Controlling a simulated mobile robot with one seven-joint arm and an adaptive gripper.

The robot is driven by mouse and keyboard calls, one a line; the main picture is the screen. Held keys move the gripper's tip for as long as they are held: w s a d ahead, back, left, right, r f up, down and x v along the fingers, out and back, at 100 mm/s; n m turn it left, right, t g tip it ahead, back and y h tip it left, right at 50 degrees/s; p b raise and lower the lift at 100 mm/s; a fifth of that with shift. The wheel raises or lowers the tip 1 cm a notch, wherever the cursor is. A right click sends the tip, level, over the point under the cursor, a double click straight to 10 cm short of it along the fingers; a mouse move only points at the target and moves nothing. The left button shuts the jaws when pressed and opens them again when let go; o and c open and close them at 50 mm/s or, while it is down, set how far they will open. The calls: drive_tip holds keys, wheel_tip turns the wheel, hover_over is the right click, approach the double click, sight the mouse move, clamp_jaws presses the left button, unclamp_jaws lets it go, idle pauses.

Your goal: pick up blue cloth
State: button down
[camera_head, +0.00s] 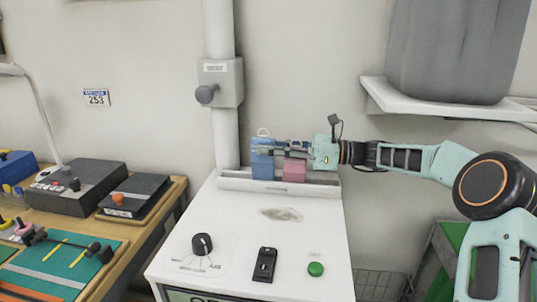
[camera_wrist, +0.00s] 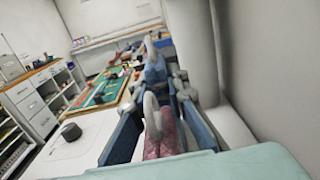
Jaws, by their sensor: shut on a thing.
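The blue cloth (camera_head: 262,168) hangs upright at the back of the white cabinet, with a pale loop at its top. It also shows in the wrist view (camera_wrist: 155,70), at the far end between my fingers. My gripper (camera_head: 264,150) reaches in level from the right, its fingertips at the upper part of the blue cloth and shut on it. A pink cloth (camera_head: 294,170) hangs just right of the blue one, under my fingers. In the wrist view the pink cloth (camera_wrist: 168,135) and its grey loop lie between my fingers, nearer the palm.
The white cabinet (camera_head: 245,225) has a dial (camera_head: 202,244), a black switch (camera_head: 265,264) and a green button (camera_head: 316,269) on its top. A wall shelf (camera_head: 440,105) is above my arm. A workbench (camera_head: 150,230) stands at left.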

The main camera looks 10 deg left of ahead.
sight(268, 139)
drive_tip(key=r, duration=0.3)
drive_tip(key=r+p, duration=0.1)
drive_tip(key=r, duration=0.1)
drive_tip(key=shift+s, duration=0.3)
drive_tip(key=s+d+p, duration=0.1)
drive_tip(key=s, duration=1.6)
drive_tip(key=shift+s+f, duration=0.15)
drive_tip(key=shift+s, duration=0.1)
